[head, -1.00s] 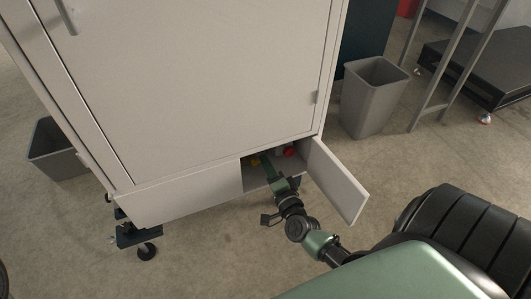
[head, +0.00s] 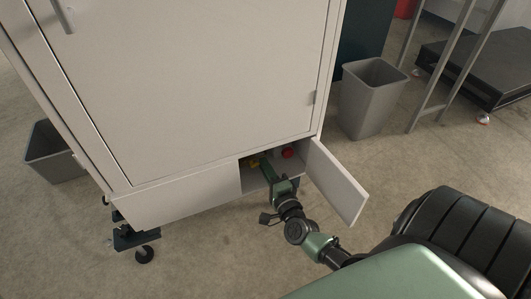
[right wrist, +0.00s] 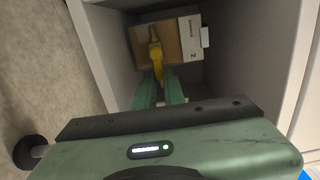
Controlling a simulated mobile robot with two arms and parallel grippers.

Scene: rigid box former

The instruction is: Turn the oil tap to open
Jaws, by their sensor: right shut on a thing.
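The oil tap is a yellow handle (right wrist: 157,66) inside the low compartment of the cabinet. A bit of yellow (head: 253,161) also shows in the head view at the compartment's left side. My right gripper (right wrist: 160,90) reaches in through the open door, its two green fingers shut on the yellow handle. In the head view the right gripper (head: 266,168) is partly hidden by the cabinet's upper edge. A brown panel (right wrist: 168,43) with a white label (right wrist: 190,38) lies behind the handle. My left gripper is not in view.
The small cabinet door (head: 337,182) stands open right of my right arm. A red knob (head: 288,152) sits in the compartment, right of the gripper. Compartment walls (right wrist: 235,50) flank the gripper closely. A grey bin (head: 369,98) stands to the right.

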